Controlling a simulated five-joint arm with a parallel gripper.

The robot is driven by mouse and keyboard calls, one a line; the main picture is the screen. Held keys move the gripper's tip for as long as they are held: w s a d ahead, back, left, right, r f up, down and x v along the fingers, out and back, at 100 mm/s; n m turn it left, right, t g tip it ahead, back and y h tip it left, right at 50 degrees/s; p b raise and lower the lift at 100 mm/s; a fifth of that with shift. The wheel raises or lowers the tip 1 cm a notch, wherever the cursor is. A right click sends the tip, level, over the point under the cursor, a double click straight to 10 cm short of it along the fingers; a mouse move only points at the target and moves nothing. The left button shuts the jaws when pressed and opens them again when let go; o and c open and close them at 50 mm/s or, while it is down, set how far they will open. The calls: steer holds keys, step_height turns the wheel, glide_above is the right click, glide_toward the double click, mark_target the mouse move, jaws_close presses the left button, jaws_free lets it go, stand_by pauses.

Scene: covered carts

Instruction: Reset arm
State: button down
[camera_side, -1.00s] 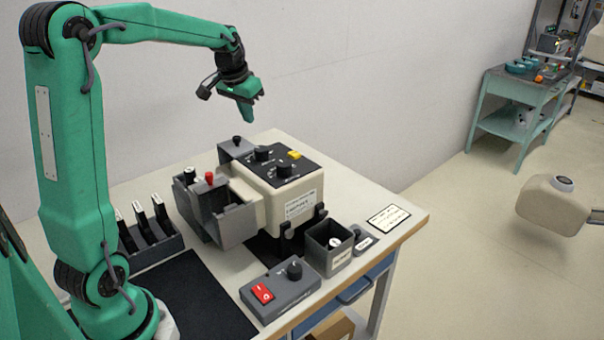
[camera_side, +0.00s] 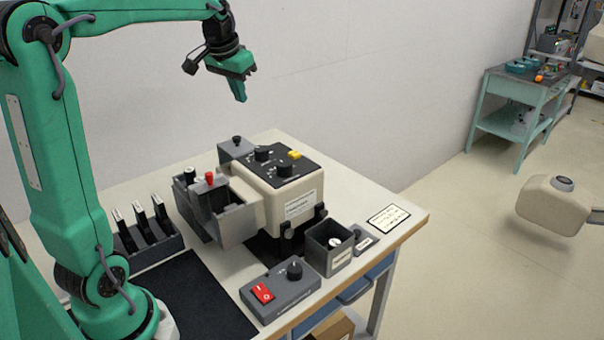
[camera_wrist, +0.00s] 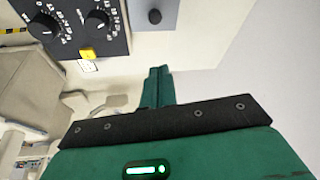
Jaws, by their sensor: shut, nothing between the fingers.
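My gripper (camera_side: 240,92) is shut and empty. In the side view it hangs in the air, pointing down, well above the table and clear of the beige machine (camera_side: 293,205). In the wrist view my gripper (camera_wrist: 158,72) shows as closed green fingers. The machine's black panel with two knobs shows at the upper left there, with a yellow button (camera_wrist: 87,54) beside it. Nothing touches the gripper.
On the table stand a grey box with a red switch (camera_side: 262,293), a small open grey bin (camera_side: 322,262) and a rack (camera_side: 155,248) holding several upright items. A black mat (camera_side: 195,300) lies bare at the front. The air around the gripper is free.

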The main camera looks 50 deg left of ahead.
steer(key=s+d+f+m+t+h, duration=0.1)
steer(key=s+d+f, duration=0.3)
steer(key=s+d, duration=0.5)
steer(key=s+d+f+m+t, duration=0.1)
steer(key=s+d+f+m, duration=0.1)
steer(key=s+d, duration=0.7)
steer(key=shift+d+f+h, duration=0.4)
steer(key=shift+d+f, duration=0.45)
